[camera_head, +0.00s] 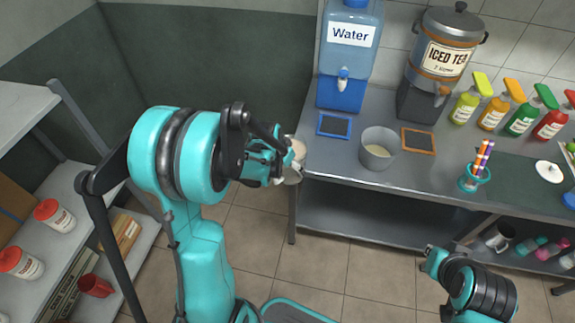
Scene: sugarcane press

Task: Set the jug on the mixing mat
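The dark green mat (518,181), likely the mixing mat, lies on the right part of the steel counter. A white lid-like disc (549,171) lies on it. My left gripper (286,166) is at the counter's left front corner, around or against a pale, partly metallic object (295,155). My arm hides most of that object, so I cannot tell whether it is the jug or whether it is gripped. A grey round vessel (378,155) with pale contents stands on the counter. My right gripper (432,262) is low in front of the counter; its fingers are unclear.
A water dispenser (347,60) and an iced tea dispenser (440,60) stand at the back, with blue-framed (335,125) and orange-framed (418,141) pads before them. Several syrup bottles (493,113) and a straw cup (472,180) stand right. Shelves (60,200) are at left.

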